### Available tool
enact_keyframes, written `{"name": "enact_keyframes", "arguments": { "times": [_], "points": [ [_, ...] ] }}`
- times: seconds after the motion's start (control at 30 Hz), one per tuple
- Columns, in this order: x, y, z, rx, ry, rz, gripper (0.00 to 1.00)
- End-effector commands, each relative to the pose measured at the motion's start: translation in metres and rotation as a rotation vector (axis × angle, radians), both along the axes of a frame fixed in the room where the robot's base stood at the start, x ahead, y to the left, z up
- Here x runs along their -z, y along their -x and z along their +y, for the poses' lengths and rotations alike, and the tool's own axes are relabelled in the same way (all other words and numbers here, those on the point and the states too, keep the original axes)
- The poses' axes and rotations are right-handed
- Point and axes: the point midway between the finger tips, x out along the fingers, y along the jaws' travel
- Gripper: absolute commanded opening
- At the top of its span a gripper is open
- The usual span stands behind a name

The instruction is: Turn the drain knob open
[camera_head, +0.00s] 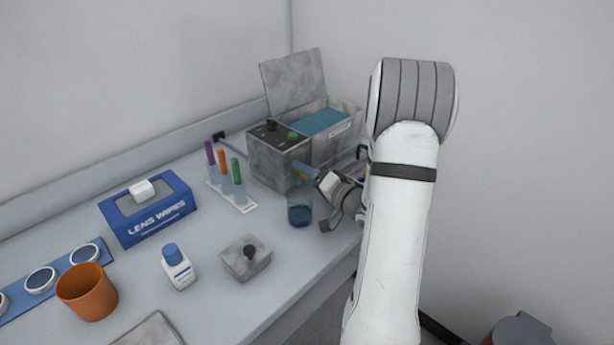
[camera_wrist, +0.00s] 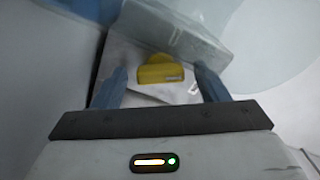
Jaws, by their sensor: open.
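The drain knob is yellow (camera_wrist: 160,75) and sits on a pale metal face in the wrist view. My gripper (camera_wrist: 158,88) is open, with one blue finger on each side of the knob. Gaps show between the fingers and the knob, and I cannot tell the depth between them. In the head view my gripper (camera_head: 307,170) is at the front of the grey water bath (camera_head: 268,162), which holds blue liquid and has its lid up. The knob is mostly hidden there by my gripper.
A glass beaker (camera_head: 300,211) with dark blue liquid stands just below my gripper. A rack (camera_head: 241,204) of capped tubes, a blue lens wipes box (camera_head: 150,214), a small bottle (camera_head: 178,270) and a metal block (camera_head: 245,260) stand to the left. The table's front edge is close.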

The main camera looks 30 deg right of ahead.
Motion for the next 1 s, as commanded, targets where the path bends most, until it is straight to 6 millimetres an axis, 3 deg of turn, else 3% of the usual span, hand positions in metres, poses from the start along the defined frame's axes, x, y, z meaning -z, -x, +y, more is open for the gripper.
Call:
{"name": "enact_keyframes", "arguments": {
  "times": [0.5, 1.0],
  "points": [
    [0.0, 0.067, -0.025, 0.003, 0.0, 0.001, 0.67],
    [-0.002, 0.069, -0.019, -0.015, -0.003, 0.002, 0.67]
  ]
}}
